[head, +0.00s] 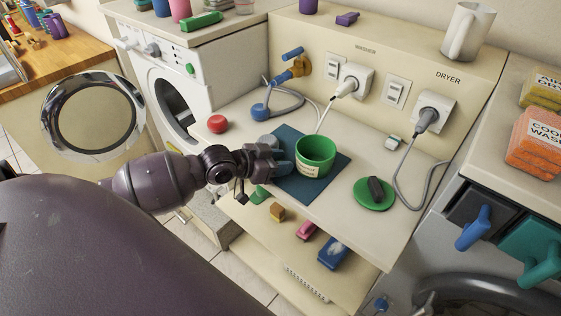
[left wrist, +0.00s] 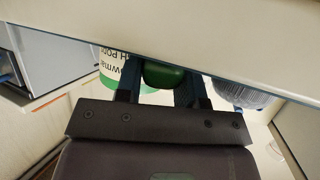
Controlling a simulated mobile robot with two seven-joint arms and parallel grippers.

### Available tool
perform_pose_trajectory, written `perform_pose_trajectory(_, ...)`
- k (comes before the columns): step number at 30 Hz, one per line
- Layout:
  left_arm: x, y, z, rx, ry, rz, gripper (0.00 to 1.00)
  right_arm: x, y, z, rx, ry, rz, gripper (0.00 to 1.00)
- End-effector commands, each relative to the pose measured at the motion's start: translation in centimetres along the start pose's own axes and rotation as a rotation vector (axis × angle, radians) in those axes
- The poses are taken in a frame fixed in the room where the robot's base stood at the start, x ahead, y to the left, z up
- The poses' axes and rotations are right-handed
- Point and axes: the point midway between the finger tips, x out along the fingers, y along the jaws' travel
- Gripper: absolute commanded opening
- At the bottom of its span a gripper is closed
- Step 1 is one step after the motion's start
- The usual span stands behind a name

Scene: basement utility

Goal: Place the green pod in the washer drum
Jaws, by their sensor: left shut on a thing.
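My left gripper (head: 275,160) is over the dark blue mat on the counter, beside a green tub (head: 316,157) with a white label. In the left wrist view its two fingers (left wrist: 162,84) are shut on the green pod (left wrist: 164,75). The tub (left wrist: 110,68) shows just left of the fingers there. In the head view I cannot make out the pod at the fingers. The white washer (head: 200,75) stands at the back left, with its round door (head: 93,117) swung open to the left and its dark drum opening (head: 175,105) showing. My right gripper is not in view.
A red ball-like knob (head: 217,124) is on the counter near the washer. A green disc (head: 373,194) with a dark block lies to the right. Plugs and cords hang from the back panel (head: 385,60). Several small colored things lie on the shelf (head: 262,250) below.

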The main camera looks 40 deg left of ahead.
Motion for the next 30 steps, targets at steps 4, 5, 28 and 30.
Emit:
perform_pose_trajectory(4, 0.1, 0.0, 0.3, 0.0, -0.001, 0.0, 0.13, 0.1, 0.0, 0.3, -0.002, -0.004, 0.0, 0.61)
perform_pose_trajectory(5, 0.1, 0.0, 0.3, 0.0, -0.001, 0.0, 0.4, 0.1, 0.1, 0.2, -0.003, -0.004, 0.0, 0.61)
perform_pose_trajectory(28, -3.9, 0.0, -0.1, 0.001, -0.003, -0.001, 0.61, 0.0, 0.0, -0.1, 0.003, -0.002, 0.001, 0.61)
perform_pose_trajectory(30, -5.2, -0.1, -0.1, 0.002, -0.003, -0.002, 0.61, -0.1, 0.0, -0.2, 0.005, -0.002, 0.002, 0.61)
